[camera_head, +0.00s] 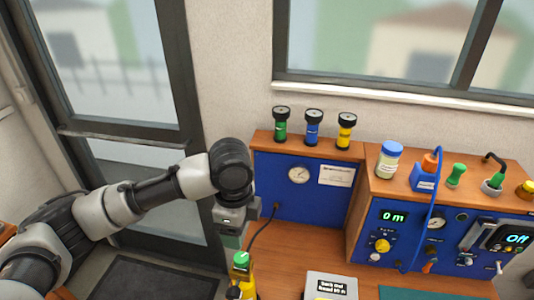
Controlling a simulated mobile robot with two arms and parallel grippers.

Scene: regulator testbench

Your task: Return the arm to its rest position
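My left arm reaches in from the left edge, bent with its wrist pointing down. My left gripper (230,238) hangs at the left end of the bench. Its fingers are too small and too much in shadow to tell open from shut. Just below it in the picture stands a yellow device with a green top (241,262); I cannot tell whether they touch. My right arm and gripper are not in view.
A wooden bench with a blue panel (313,205) fills the right. Green (281,127), blue (314,130) and yellow (346,133) gauge-topped regulators stand on its shelf. A jar (388,162) and a control box (440,236) are farther right. A door (110,90) is behind my arm.

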